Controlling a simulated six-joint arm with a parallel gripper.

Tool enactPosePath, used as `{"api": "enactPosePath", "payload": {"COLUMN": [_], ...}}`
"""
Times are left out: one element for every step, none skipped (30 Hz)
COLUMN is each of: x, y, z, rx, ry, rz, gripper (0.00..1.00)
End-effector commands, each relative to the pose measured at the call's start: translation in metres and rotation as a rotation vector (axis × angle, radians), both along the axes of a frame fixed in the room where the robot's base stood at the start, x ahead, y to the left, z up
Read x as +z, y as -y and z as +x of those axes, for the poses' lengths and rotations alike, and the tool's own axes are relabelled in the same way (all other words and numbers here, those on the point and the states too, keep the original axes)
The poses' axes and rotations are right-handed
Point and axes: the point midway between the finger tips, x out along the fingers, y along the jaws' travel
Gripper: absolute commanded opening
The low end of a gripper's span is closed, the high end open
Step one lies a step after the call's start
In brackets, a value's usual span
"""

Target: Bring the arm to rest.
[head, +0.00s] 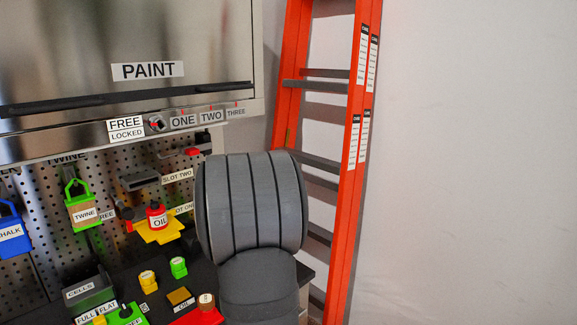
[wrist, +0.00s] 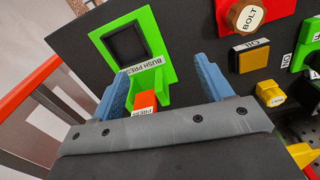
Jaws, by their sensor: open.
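My gripper (wrist: 160,68) is open in the wrist view, its two blue fingers spread apart. A green fixture labelled BUSH PRESS (wrist: 158,73) lies beyond and between the fingers, with a dark square recess in its upper part. An orange-red block (wrist: 145,99) with a white label shows between the fingers, near the gripper's body. A gap shows between the block and each finger, and I see nothing gripped. My grey arm (head: 250,205) stands at the middle of the head view. It hides part of the bench, and my gripper does not show there.
A steel chest with a PAINT door (head: 180,35) and pegboard stands at left. An orange ladder (head: 353,150) leans behind my arm. A BOLT knob (wrist: 247,17) is near the gripper. The right wall area is clear.

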Motion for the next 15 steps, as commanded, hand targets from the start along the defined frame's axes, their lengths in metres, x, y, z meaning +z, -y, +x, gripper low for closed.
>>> {"api": "enactPosePath", "payload": {"x": [-0.003,-0.004,-0.005,-0.007,-0.008,-0.010,-0.011,-0.012,-0.014,-0.015,-0.016,-0.019,-0.020,-0.022,-0.024], "y": [0.007,0.011,0.016,0.020,0.024,0.029,0.033,0.037,0.042,0.046,0.051,0.057,0.061,0.065,0.071], "z": [0.009,0.013,0.019,0.024,0.028,0.034,0.038,0.042,0.048,0.052,0.056,0.061,0.065,0.069,0.074], "rx": [-0.024,-0.037,-0.053,-0.065,-0.078,-0.094,-0.106,-0.119,-0.136,-0.148,-0.160,-0.176,-0.188,-0.202,-0.222], "ry": [-0.001,-0.001,-0.002,-0.002,-0.001,-0.002,-0.002,-0.001,-0.002,-0.002,-0.001,-0.002,-0.001,-0.001,-0.001], "rz": [0.000,-0.001,0.000,0.000,-0.001,0.000,0.000,-0.001,0.000,0.000,-0.001,0.000,-0.001,-0.001,-0.001], "gripper": [0.72,0.72,0.72,0.72,0.72,0.72,0.72,0.72,0.72,0.72,0.72,0.72,0.72,0.72,0.72]}}
